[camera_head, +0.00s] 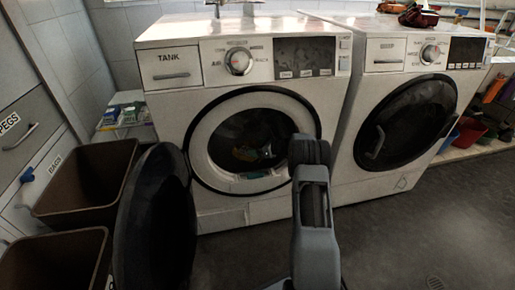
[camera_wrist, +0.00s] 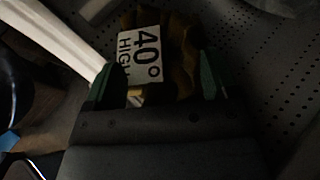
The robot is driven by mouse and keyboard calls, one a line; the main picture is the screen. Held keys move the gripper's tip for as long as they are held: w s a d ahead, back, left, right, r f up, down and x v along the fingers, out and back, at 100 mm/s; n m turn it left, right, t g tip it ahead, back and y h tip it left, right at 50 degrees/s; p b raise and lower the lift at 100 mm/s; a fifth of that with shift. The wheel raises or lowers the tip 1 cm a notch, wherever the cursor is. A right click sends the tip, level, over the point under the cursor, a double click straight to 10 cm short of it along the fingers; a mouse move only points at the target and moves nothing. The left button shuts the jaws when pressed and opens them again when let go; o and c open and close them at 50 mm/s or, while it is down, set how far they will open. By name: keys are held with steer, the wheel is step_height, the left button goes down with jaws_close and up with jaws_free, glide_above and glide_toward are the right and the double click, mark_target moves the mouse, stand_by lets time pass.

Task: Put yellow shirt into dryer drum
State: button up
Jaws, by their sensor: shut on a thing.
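The dryer drum (camera_head: 226,145) shows through the round opening of the left machine, whose dark door (camera_head: 155,225) stands open to the left. In the wrist view the perforated drum wall (camera_wrist: 275,60) surrounds my gripper (camera_wrist: 155,85). My gripper is shut on the yellow shirt (camera_wrist: 185,45), which looks brownish in the shade. A white "40° HIGH" label (camera_wrist: 141,56) shows on the cloth between the green fingers. I cannot make out the gripper there.
A second machine with its round door (camera_head: 405,122) shut stands at the right. Brown bins (camera_head: 88,180) stand at the left beside the open door. A white rim (camera_wrist: 58,38) runs close by in the wrist view. The floor (camera_head: 400,235) at the front right is clear.

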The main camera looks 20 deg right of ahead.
steer(key=shift+f+b, duration=1.45)
steer(key=shift+f, duration=0.65)
steer(key=o, duration=0.9)
steer(key=shift+r, duration=0.15)
steer(key=shift+r+p, duration=0.35)
steer(key=shift+p, duration=0.05)
step_height(320, 180, up, 3)
steer(key=shift+r+p, duration=0.1)
steer(key=shift+p, duration=0.95)
steer(key=s+a+r+p, duration=0.1)
steer(key=s+r, duration=0.2)
steer(key=s, duration=0.1)
steer(key=s+a+r+p, duration=0.1)
steer(key=s+r+p, duration=0.1)
steer(key=s, duration=0.3)
steer(key=s+a+r+p, duration=0.1)
steer(key=s+r+p, duration=0.1)
steer(key=s+r, duration=0.2)
steer(key=shift+s+a, duration=0.15)
steer(key=shift+s, duration=0.2)
